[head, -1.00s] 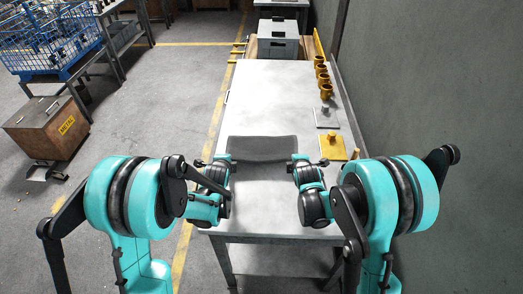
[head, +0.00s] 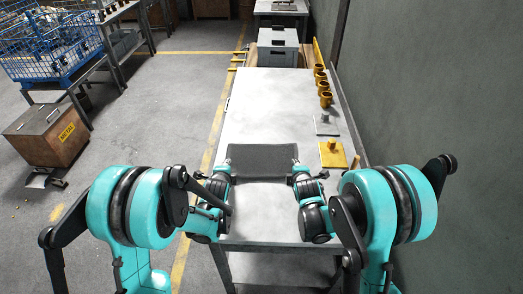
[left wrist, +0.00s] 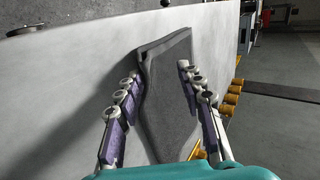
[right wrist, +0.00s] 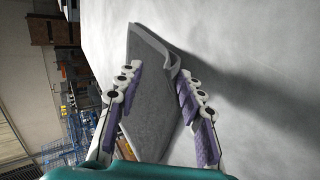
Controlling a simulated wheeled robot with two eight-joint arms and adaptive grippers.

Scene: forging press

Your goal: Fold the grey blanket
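The grey blanket (head: 262,161) is a dark, narrow folded strip near the front of the light table (head: 270,110). Its layered edge shows in the left wrist view (left wrist: 170,110) and the right wrist view (right wrist: 152,100). My left gripper (left wrist: 158,80) is at its left end, fingers apart on either side of the cloth. My right gripper (right wrist: 158,80) is at its right end in the same way. Cloth fills much of each gap; whether the pads press on it is unclear. In the head view my wrists hide the fingertips.
A grey bin (head: 277,48) stands beyond the far end. A wall closes the right side. The table's middle is clear.

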